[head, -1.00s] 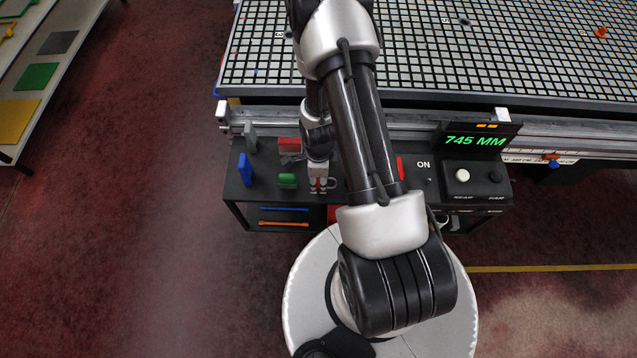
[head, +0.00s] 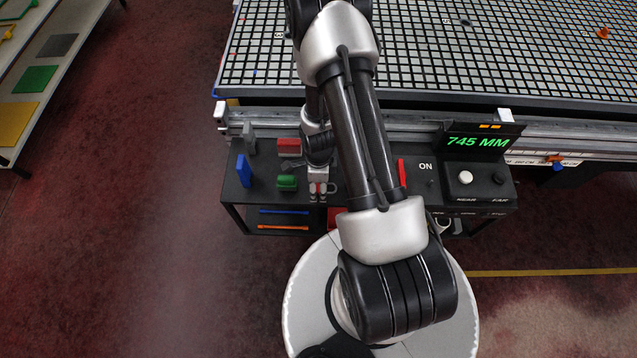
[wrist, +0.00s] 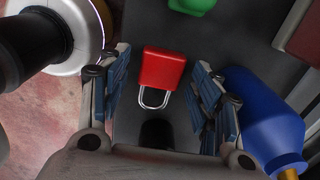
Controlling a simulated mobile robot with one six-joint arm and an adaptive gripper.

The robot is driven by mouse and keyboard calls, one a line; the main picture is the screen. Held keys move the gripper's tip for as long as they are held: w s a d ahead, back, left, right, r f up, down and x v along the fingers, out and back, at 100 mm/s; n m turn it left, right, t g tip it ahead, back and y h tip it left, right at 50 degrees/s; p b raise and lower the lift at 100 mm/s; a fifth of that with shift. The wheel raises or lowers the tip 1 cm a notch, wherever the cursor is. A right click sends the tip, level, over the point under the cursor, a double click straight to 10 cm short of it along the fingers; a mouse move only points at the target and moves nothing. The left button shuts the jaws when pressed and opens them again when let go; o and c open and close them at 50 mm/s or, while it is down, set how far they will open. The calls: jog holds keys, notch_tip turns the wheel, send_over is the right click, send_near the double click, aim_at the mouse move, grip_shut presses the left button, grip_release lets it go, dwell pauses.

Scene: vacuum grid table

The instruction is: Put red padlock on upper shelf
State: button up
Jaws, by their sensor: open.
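The red padlock (wrist: 163,69) lies on a dark flat surface in the wrist view, its silver shackle pointing toward the palm of my gripper (wrist: 158,62). My gripper is open, with one finger on each side of the padlock and a gap on both sides. In the head view my gripper (head: 318,188) is low over the black bench top (head: 262,196), right of a green block (head: 287,183). Small red patches show at the fingers there; I cannot tell whether they are the padlock.
A blue bottle (wrist: 262,118) stands close beside the right finger. Blue and orange bars (head: 284,227) lie on a level below. A shelf rack (head: 62,85) with coloured plates stands far left.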

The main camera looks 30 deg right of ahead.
jog(key=a+r+n+t+p, duration=0.15)
jog(key=r+n, duration=0.25)
jog(key=r, duration=0.8)
jog(key=a+r+n+p, duration=0.2)
jog(key=r+n+p, duration=0.1)
jog(key=r, duration=0.9)
jog(key=a+r+n+t+p, duration=0.15)
jog(key=r+n, duration=0.25)
jog(key=r, duration=0.8)
jog(key=s+a+r+n, duration=0.3)
jog(key=s+r+n, duration=0.3)
jog(key=r+n, duration=0.1)
jog(key=s+a+r+n+t, duration=0.1)
jog(key=s+a+r+n, duration=0.1)
jog(key=s+r+n, duration=0.4)
jog(key=shift+s+a+r+n+t, duration=0.3)
jog(key=shift+s+a+r+n, duration=0.1)
jog(key=shift+s+r, duration=0.2)
